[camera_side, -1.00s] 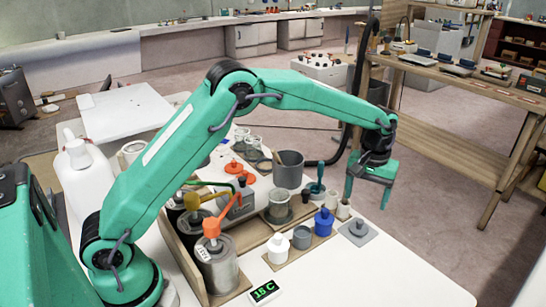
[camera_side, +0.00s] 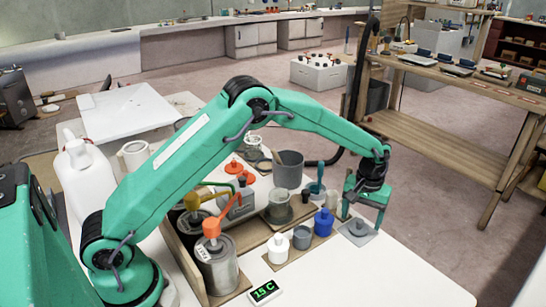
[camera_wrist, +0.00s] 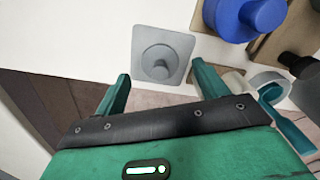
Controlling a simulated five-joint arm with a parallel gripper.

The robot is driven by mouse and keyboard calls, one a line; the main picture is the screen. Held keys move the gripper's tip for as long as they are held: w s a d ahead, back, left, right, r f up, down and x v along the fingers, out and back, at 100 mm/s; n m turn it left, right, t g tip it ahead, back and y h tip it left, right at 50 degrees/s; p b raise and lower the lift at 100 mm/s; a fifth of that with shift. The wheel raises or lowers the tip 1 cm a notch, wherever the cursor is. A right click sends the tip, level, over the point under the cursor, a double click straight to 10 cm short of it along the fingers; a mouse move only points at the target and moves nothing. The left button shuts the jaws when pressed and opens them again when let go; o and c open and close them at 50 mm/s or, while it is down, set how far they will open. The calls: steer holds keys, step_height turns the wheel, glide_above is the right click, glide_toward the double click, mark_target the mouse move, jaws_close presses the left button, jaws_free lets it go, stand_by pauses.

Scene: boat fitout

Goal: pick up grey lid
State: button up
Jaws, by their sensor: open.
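The grey lid (camera_side: 357,229) is a flat square plate with a round knob in its middle, lying on the white table near its right edge. In the wrist view the lid (camera_wrist: 159,60) lies just beyond my fingertips, its knob pointing toward the camera. My gripper (camera_side: 364,211) is open and empty, pointing down just above the lid. In the wrist view my gripper's two fingers (camera_wrist: 160,78) stand apart, one at each side of the lid's lower part. I cannot tell how far the fingertips are from the knob.
A blue jar (camera_side: 323,222), a grey cup (camera_side: 302,237) and a white bottle (camera_side: 278,247) stand left of the lid. A large grey pot (camera_side: 288,170) stands behind. The white table (camera_side: 390,275) is clear in front of the lid.

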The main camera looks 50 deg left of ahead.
steer(key=shift+f, duration=1.15)
steer(key=c, duration=1)
